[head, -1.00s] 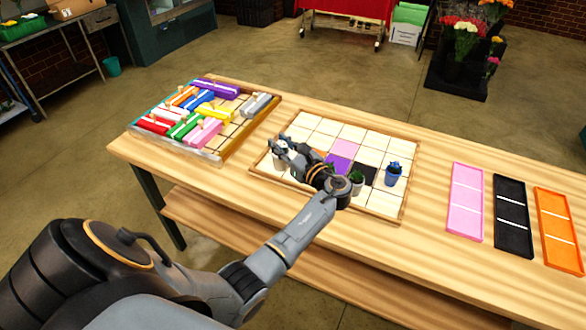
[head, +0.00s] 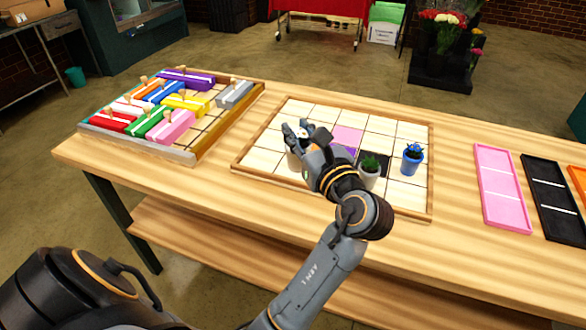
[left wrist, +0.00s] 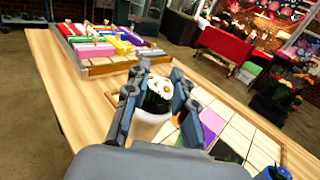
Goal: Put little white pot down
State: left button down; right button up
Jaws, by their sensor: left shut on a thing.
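My left gripper (head: 297,143) is shut on a small white pot (head: 293,160) at the left part of the tiled board (head: 290,107). In the left wrist view the pot (left wrist: 147,126) sits upright between the two fingers, with dark foliage and a white flower with yellow centres on top. I cannot tell whether its base touches the board. A blue pot (head: 412,159) stands further right. My right gripper is out of view.
A wooden tray (head: 200,153) with several coloured blocks lies left of the board. Pink (head: 502,190) and black (head: 556,197) trays lie to the right. Pale tiles at the board's back are clear. My arm hides part of the board's front.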

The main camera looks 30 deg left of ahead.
pick_arm(q)
jog(key=w+a+f, duration=0.2)
jog(key=w+f, duration=0.1)
jog(key=f, duration=0.1)
jog(key=w+a+f, duration=0.3)
jog(key=w+f, duration=0.1)
jog(key=w+a+f, duration=0.3)
jog(key=w+f, duration=0.1)
jog(key=shift+w+f, duration=0.1)
jog(key=shift+f, duration=0.3)
jog(key=shift+f, duration=0.1)
jog(key=c, duration=1.1)
grip_release()
